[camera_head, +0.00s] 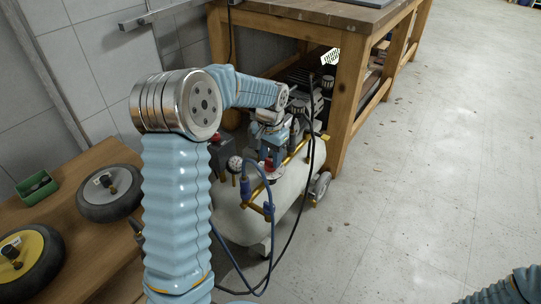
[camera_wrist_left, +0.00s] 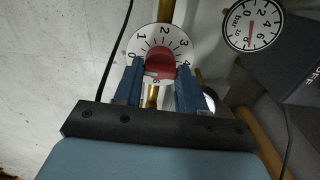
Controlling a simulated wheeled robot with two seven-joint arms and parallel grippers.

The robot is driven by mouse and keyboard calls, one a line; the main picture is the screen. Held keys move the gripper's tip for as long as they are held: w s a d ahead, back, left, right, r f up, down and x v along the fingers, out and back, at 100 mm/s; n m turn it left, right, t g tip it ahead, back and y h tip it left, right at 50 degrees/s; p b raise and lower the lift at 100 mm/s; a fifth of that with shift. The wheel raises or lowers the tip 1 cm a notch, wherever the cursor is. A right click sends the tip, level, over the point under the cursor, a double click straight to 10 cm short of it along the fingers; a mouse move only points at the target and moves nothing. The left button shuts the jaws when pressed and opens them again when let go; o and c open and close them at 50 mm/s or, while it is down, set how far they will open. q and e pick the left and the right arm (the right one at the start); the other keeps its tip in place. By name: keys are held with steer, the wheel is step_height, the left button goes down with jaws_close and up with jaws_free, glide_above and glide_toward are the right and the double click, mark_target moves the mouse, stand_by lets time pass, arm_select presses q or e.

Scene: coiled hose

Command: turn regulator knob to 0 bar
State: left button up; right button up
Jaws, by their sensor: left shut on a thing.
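The red regulator knob (camera_wrist_left: 161,62) sits in the middle of a white dial (camera_wrist_left: 134,46) with numbers around it, 0 at the left and 2 near the top. My left gripper (camera_wrist_left: 162,68) is shut on the knob, with one blue finger on each side. Where the knob's mark points is hard to tell. In the head view the red knob (camera_head: 269,163) shows small under my left gripper (camera_head: 272,150), above the compressor tank (camera_head: 285,190). My right gripper is out of view; only a blue arm piece shows at the bottom right.
A pressure gauge (camera_wrist_left: 253,27) marked bar with a red needle is beside the dial. A wooden workbench (camera_head: 345,90) stands behind the compressor. Hoses (camera_head: 247,176) hang in front of the tank. Wheels (camera_head: 110,192) lie on a low table at left.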

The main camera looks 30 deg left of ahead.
mark_target(270, 160)
arm_select(q)
steer(key=shift+n, duration=0.3)
steer(key=o, duration=1.1)
steer(key=shift+c, duration=0.2)
steer(key=shift+r, duration=0.1)
step_height(270, 160, up, 14)
steer(key=p, duration=0.1)
steer(key=shift+f, duration=0.2)
